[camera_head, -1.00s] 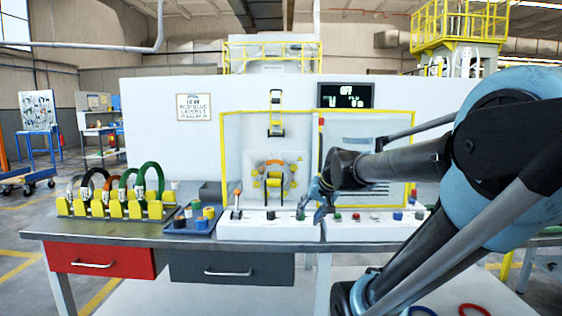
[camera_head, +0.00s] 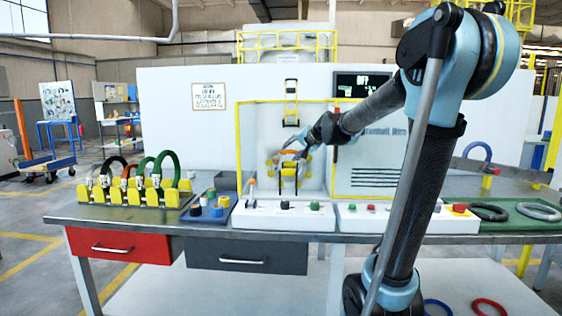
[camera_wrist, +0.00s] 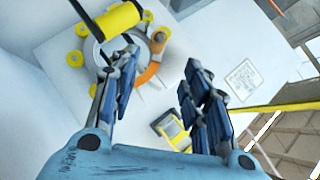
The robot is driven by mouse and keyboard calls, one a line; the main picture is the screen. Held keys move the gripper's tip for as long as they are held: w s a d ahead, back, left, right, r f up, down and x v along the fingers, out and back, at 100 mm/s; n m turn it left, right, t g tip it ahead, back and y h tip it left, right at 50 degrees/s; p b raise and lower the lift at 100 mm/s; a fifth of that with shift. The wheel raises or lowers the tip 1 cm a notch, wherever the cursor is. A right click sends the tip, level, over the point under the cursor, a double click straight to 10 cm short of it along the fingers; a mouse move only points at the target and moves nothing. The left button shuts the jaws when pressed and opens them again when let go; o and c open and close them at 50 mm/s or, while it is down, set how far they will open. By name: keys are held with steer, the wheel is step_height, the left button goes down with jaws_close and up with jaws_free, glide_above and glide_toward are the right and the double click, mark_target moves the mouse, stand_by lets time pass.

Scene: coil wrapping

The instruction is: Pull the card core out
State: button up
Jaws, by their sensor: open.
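The wrapping machine's ring (camera_head: 276,168), with yellow rollers around it, stands on the white panel. In the wrist view the ring (camera_wrist: 91,52) carries an orange arc (camera_wrist: 148,74) and a short orange-brown cylinder (camera_wrist: 158,39), which may be the card core; I cannot tell for sure. A yellow roller (camera_wrist: 118,20) in a black holder crosses the ring. My gripper (camera_wrist: 162,58) is open and empty. Its left fingers overlap the ring's edge in view, and the cylinder shows between the two finger sets. In the head view my gripper (camera_head: 301,153) is in front of the ring and partly hides it.
A yellow frame (camera_head: 238,150) borders the machine opening. White control boxes (camera_head: 285,222) stand below. A yellow rack of coils (camera_head: 130,197) and a blue tray (camera_head: 210,214) stand left. A green tray (camera_head: 495,226) with rings lies right. A second black-and-yellow holder (camera_wrist: 172,130) sits beside the right fingers.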

mark_target(277, 160)
steer(key=x, duration=1.5)
steer(key=shift+d+f, duration=0.1)
steer(key=shift+f, duration=0.1)
steer(key=shift+s, duration=0.1)
jaws_close()
